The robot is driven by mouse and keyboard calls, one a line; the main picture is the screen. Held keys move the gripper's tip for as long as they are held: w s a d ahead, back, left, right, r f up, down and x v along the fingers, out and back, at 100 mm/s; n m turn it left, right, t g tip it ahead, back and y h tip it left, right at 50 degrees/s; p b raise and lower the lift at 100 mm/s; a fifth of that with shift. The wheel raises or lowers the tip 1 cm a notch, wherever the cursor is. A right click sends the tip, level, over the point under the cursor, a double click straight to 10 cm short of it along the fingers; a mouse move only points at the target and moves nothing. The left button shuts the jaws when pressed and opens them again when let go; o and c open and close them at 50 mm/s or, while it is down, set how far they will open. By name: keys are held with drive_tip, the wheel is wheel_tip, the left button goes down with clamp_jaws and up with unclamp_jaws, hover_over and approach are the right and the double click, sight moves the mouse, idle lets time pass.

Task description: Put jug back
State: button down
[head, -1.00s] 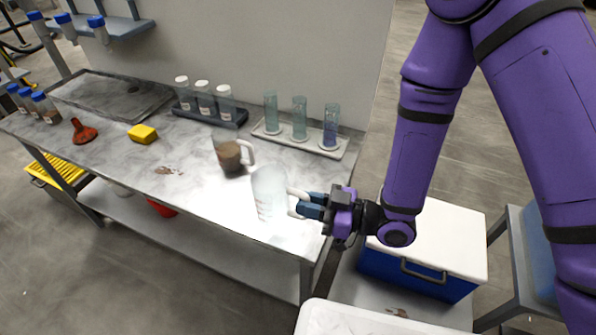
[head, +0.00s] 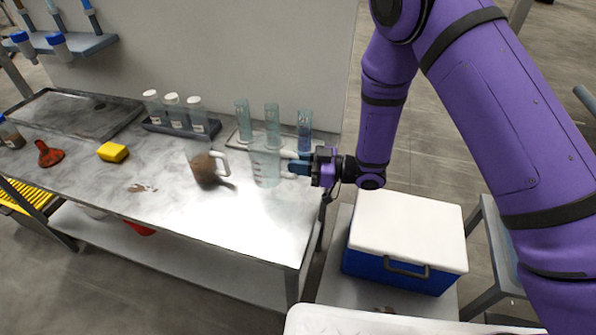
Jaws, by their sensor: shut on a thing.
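A clear jug (head: 265,168) with a white handle is at the right part of the metal bench, in front of the glass cylinders. My gripper (head: 301,166) comes from the right and is shut on the jug's handle. The jug looks upright. I cannot tell whether its base touches the bench top. A second jug (head: 204,170) with brown contents and a white handle stands just left of it.
Several things stand on the bench (head: 230,222): glass cylinders (head: 272,125) in a tray, white-capped bottles (head: 174,112) in a rack, a yellow sponge (head: 113,152) and a red funnel (head: 48,154). A blue cooler (head: 405,240) sits right of the bench. The bench's front right is clear.

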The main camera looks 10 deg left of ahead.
drive_tip(key=shift+w+f, duration=0.25)
drive_tip(key=shift+w, duration=0.05)
drive_tip(key=shift+f, duration=1.55)
drive_tip(key=shift+f, duration=0.55)
drive_tip(key=c, duration=1.1)
unclamp_jaws()
drive_tip(key=shift+s, duration=0.1)
drive_tip(key=shift+r, duration=0.65)
drive_tip(key=d, duration=1.2)
